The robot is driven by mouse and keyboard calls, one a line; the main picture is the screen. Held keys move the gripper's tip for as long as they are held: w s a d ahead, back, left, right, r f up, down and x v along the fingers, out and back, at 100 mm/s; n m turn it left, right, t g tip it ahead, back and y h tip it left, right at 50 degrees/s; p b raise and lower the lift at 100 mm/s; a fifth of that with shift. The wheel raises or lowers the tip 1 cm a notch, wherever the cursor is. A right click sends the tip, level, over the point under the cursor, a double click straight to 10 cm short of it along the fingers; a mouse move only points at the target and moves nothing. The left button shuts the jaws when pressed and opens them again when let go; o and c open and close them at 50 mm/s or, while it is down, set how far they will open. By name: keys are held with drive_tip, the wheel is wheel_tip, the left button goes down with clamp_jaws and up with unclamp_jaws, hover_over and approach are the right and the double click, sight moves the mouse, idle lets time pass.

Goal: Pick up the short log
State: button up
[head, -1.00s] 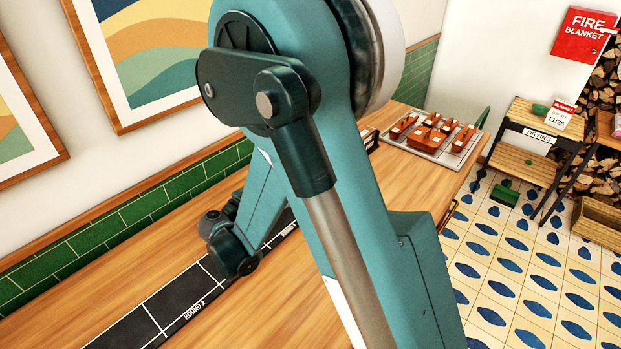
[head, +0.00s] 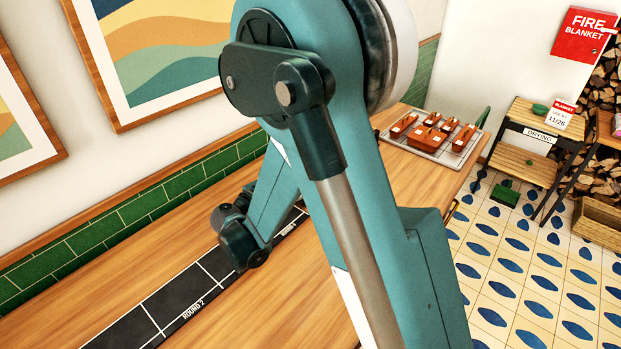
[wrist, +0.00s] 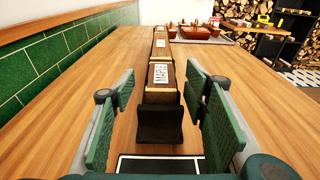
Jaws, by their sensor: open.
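In the wrist view, my gripper (wrist: 160,88) is open and empty, with green ribbed pads on both sides. Ahead and between the pads, a long wooden piece with a white label reading like "MAPLE" (wrist: 161,74) lies on the counter. A dark block (wrist: 160,123) sits at its near end, between the pads and apart from both. A second labelled wooden piece (wrist: 160,43) stands farther along the same line. I cannot tell which of these is the short log. In the head view my arm hides the gripper and these pieces.
A black strip marked "ROUND 2" (head: 166,308) lies along the wooden counter (head: 60,320). A green tiled wall (wrist: 60,60) runs along the left. A tray with several red-brown pans (head: 440,133) stands at the far end. The counter's right side (wrist: 250,80) is clear.

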drive_tip(key=shift+b+x, duration=0.4)
drive_tip(key=shift+x, duration=1.55)
drive_tip(key=c, duration=1)
